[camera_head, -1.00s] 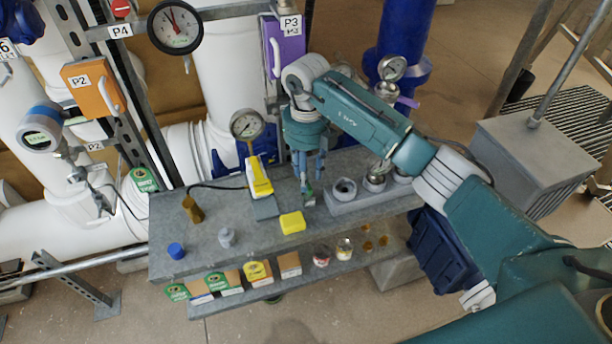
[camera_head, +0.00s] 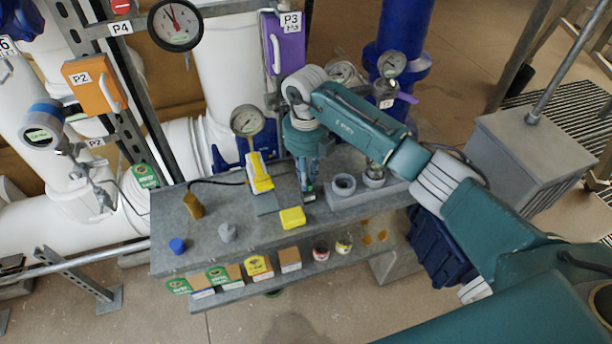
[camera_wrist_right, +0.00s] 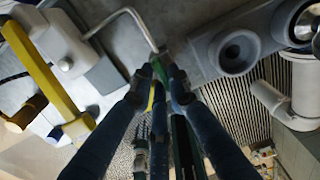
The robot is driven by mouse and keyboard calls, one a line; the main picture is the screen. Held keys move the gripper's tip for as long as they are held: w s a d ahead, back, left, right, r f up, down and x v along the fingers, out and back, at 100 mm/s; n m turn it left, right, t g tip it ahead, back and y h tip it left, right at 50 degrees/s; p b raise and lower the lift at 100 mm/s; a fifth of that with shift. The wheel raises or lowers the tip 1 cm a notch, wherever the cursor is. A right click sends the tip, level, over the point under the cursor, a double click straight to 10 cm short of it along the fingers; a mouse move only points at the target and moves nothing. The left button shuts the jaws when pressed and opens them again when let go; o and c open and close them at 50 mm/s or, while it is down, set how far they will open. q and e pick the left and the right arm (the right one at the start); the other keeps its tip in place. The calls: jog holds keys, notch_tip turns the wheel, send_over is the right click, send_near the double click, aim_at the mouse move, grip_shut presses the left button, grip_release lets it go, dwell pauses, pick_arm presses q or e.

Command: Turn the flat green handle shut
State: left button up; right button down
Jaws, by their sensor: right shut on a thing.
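The flat green handle shows as a small green piece (camera_wrist_right: 158,68) between my right fingertips in the right wrist view, at the end of a bent grey pipe (camera_wrist_right: 130,18). My right gripper (camera_wrist_right: 160,80) is shut on it, and the fingers hide most of it. In the head view my right gripper (camera_head: 308,190) points down at the grey bench (camera_head: 225,205), just left of the grey block with round sockets (camera_head: 350,198). The handle's full shape and angle cannot be made out. My left gripper is not in view.
A yellow block (camera_head: 292,218) lies in front. A purple box (camera_head: 283,42) is behind.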

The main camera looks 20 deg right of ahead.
jog(key=shift+m, duration=0.3)
jog(key=shift+m+b, duration=0.3)
jog(key=shift+m, duration=0.2)
jog(key=m+b, duration=0.1)
jog(key=m, duration=0.3)
jog(key=shift+w, duration=0.15)
jog(key=m, duration=0.5)
jog(key=shift+d+b, duration=0.1)
jog(key=shift+b, duration=0.2)
jog(key=m, duration=0.3)
jog(key=shift+w+m, duration=0.15)
jog(key=shift+m, duration=0.15)
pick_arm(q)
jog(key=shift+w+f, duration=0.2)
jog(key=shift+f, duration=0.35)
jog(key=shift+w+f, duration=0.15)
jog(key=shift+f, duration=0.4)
pick_arm(e)
jog(key=shift+d+m, duration=0.1)
jog(key=shift+m, duration=1.7)
jog(key=shift+r, duration=0.1)
jog(key=c, duration=1.7)
grip_release()
